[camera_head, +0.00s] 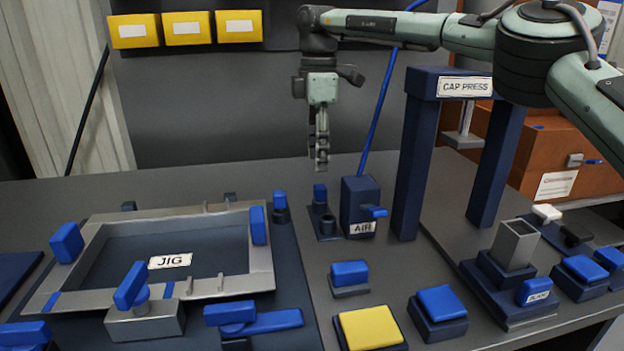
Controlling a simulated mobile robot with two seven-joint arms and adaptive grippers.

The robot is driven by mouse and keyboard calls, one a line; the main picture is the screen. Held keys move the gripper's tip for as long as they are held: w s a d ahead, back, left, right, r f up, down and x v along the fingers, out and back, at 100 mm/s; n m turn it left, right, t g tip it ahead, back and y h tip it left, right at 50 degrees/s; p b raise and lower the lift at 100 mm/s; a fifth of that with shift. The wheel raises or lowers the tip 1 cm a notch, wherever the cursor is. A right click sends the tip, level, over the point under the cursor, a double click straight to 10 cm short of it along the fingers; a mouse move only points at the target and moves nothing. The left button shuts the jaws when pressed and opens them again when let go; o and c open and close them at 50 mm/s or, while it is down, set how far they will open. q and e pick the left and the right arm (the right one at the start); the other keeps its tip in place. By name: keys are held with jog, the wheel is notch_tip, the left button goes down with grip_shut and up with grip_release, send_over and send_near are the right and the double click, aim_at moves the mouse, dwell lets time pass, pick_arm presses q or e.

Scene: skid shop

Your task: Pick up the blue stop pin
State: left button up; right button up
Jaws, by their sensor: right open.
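Two small blue-topped pins stand upright near the middle of the bench. One blue pin (320,192) is on a small dark holder (326,236), just left of the AIR block. The other blue pin (280,201) stands in a dark round base by the jig's back right corner. No label shows which one is the stop pin. My right gripper (321,165) points down above the pin on the holder, apart from it. It is open with nothing between its fingers, which show nearly edge-on. My left gripper is not in view.
The metal JIG frame (250,283) with blue clamps fills the left. The AIR block (360,205) and the CAP PRESS posts (414,175) stand close on the right. A yellow pad (370,328) and blue buttons (441,301) sit in front. A blue hose (377,110) rises behind.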

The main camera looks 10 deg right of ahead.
aim_at(320, 186)
jog(key=shift+w+d, duration=0.1)
jog(key=shift+w, duration=0.2)
notch_tip(320, 186, down, 2)
jog(key=shift+s+d+f, duration=0.1)
jog(key=shift+s+f, duration=0.05)
jog(key=shift+f, duration=0.1)
notch_tip(320, 186, down, 4)
jog(key=shift+d+r+p, duration=0.15)
jog(key=shift+p, duration=0.4)
jog(key=shift+f, duration=0.6)
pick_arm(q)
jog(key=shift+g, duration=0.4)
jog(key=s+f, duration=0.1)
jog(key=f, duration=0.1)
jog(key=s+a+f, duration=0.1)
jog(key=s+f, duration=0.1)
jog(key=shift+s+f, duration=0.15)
pick_arm(e)
grip_shut()
